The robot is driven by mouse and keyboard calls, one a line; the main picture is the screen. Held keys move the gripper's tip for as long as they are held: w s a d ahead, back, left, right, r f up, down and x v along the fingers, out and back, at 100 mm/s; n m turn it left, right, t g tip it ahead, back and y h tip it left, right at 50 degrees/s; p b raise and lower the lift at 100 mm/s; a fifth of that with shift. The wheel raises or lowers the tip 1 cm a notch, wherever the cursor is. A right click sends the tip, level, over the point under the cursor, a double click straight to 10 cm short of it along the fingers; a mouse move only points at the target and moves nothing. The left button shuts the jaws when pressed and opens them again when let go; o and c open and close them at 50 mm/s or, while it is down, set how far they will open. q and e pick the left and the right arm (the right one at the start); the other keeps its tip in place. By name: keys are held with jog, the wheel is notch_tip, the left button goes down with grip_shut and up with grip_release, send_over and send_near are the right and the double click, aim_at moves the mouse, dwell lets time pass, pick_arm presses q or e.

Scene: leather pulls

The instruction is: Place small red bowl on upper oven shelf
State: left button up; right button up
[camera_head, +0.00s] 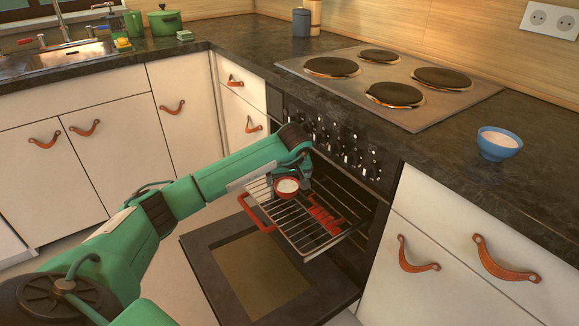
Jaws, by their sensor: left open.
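The small red bowl (286,194) has pale contents and appears to sit upright on the pulled-out wire oven shelf (312,236), near its back left. My left arm reaches in from the left, and my left gripper (299,182) points down at the bowl's right rim. It is open; whether a finger touches the bowl cannot be told. The oven door (262,280) is folded down below the shelf. My right gripper is not in view.
Red items (323,215) lie on the shelf, right of the bowl. The oven control knobs (345,150) are close behind my wrist. A blue bowl (498,146) stands on the dark counter (470,190), right of the hob (390,82).

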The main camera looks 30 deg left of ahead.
pick_arm(q)
jog(key=v, duration=0.7)
jog(key=shift+p, duration=0.45)
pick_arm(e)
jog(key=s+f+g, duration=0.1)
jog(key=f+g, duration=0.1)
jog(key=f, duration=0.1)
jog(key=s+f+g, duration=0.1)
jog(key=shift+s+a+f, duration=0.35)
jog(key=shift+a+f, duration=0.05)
pick_arm(q)
jog(key=shift+d, duration=0.1)
